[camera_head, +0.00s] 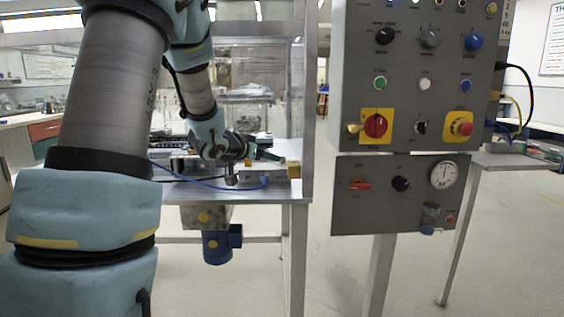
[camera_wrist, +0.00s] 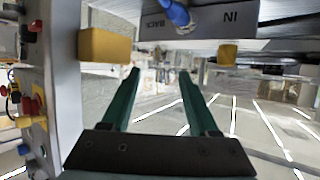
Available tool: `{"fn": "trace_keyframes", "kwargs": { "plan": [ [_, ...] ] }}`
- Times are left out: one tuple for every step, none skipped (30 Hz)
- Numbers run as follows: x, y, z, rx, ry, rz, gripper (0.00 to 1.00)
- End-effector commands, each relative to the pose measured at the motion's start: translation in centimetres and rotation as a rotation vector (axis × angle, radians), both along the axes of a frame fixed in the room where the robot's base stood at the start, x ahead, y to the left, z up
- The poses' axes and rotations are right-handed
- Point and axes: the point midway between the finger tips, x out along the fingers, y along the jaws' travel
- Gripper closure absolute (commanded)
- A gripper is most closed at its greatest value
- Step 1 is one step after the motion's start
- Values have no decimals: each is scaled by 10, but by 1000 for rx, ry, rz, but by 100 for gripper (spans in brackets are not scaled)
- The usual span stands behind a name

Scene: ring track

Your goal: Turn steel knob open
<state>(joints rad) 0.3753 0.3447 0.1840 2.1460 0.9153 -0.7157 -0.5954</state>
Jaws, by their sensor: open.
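A grey, steel-looking knob (camera_head: 430,37) is in the upper row of the grey control panel (camera_head: 400,75), between a black knob (camera_head: 385,35) and a blue knob (camera_head: 474,41). Its exact pointer setting is too small to read. My gripper (camera_head: 272,155) is to the left of the panel and lower than the knob, above the bench, apart from the knob. In the wrist view my gripper (camera_wrist: 158,74) shows two green fingers spread apart with nothing between them. I cannot make out the steel knob in the wrist view.
A red rotary switch (camera_head: 376,125) and an emergency button (camera_head: 460,128) sit lower on the panel. A second panel below holds a gauge (camera_head: 443,175). A metal bench (camera_head: 280,190) with a blue cable and a post stands left of the panel. Floor in front is clear.

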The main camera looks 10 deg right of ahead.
Motion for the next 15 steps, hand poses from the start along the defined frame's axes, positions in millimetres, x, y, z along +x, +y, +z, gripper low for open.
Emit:
{"fn": "trace_keyframes", "kwargs": {
  "plan": [
    [6, -8, -6, 0, 2, -3, 40],
    [10, -11, -8, 0, 2, -3, 40],
    [15, -16, -11, 0, 2, -3, 40],
    [19, -20, -13, -1, 1, -3, 40],
    [23, -24, -15, -1, 1, -2, 40],
    [28, -29, -17, -2, 1, -2, 40],
    [32, -32, -19, -2, 1, -2, 40],
    [35, -35, -21, -1, 1, -2, 40],
    [39, -40, -24, -2, 0, -1, 40],
    [42, -42, -26, -2, 2, -1, 40],
    [45, -45, -27, -3, 1, -1, 40],
    [48, -48, -28, -3, 0, -1, 40],
    [50, -50, -29, -3, 2, -1, 40],
    [52, -52, -30, -3, 2, -1, 40],
    [54, -54, -31, -3, 0, 0, 40]
  ]
}}
